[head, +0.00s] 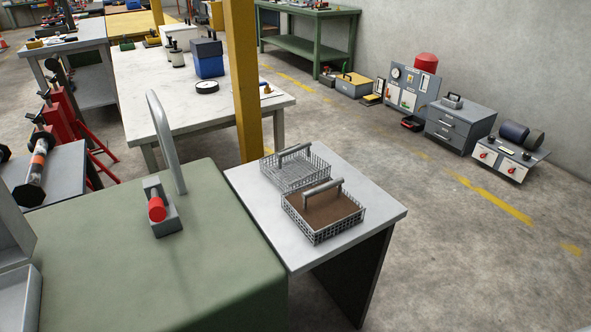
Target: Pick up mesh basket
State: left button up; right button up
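Two wire mesh baskets stand side by side, very close together, on a small grey table. The nearer mesh basket (323,222) has a grey bar handle across its top and a brown surface inside. The farther mesh basket (294,174) has a similar bar handle and shows a grey mesh inside; its near side is partly hidden by the nearer basket. Neither of my grippers shows in the head view, and nothing is touching the baskets.
The grey table (372,208) has bare top around the baskets. A green-topped surface (110,250) adjoins it at left, bearing a red-knobbed fitting (157,209) and a curved grey pipe (166,140). A yellow post (243,80) stands behind. Floor at right is open.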

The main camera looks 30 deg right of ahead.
aim_at(282, 154)
jog(key=u, duration=2.45)
jog(key=k, duration=0.95)
jog(key=z, duration=1.7)
